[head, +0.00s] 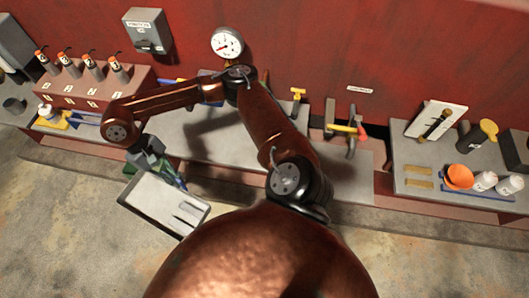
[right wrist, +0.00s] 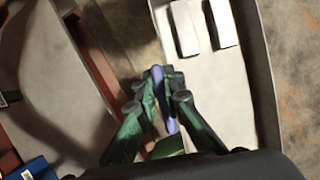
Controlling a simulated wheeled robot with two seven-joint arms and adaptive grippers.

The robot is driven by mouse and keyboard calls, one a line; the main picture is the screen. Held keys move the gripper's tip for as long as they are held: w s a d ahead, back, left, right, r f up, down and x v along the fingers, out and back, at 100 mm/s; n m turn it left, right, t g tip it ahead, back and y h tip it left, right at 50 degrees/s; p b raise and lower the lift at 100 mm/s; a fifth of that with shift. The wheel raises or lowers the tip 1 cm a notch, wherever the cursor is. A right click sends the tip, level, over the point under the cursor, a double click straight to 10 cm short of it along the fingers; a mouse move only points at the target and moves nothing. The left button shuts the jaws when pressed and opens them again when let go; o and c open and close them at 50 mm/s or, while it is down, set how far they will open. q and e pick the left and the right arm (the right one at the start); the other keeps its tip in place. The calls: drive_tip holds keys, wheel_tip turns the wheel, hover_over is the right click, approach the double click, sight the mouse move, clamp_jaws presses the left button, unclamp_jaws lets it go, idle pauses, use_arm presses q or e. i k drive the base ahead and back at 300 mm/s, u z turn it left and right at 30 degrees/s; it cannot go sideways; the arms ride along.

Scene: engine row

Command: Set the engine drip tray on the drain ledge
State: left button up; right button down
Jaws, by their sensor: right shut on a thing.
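The drip tray (head: 150,190) is a shallow, pale grey rectangular pan with raised walls and slots at one end. It hangs tilted in the picture, in front of the grey ledge, over the concrete floor. My right gripper (head: 177,178) is shut on the tray's wall nearest the ledge. In the right wrist view, the fingertips (right wrist: 166,82) meet at the left wall of the tray (right wrist: 215,85). The grey ledge (head: 215,148) runs along the red wall; I cannot tell which part is the drain ledge. My left gripper is not in view.
A red block with several labelled bottles (head: 90,85) stands at the left. A gauge (head: 227,43) and a grey switch box (head: 147,30) are on the wall. An orange funnel (head: 458,177) and white bottles stand at the right. A blue item (right wrist: 36,168) lies near the gripper.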

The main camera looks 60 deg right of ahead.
sight(339, 175)
drive_tip(key=u, duration=0.15)
drive_tip(key=k, duration=1.1)
drive_tip(key=z, duration=0.85)
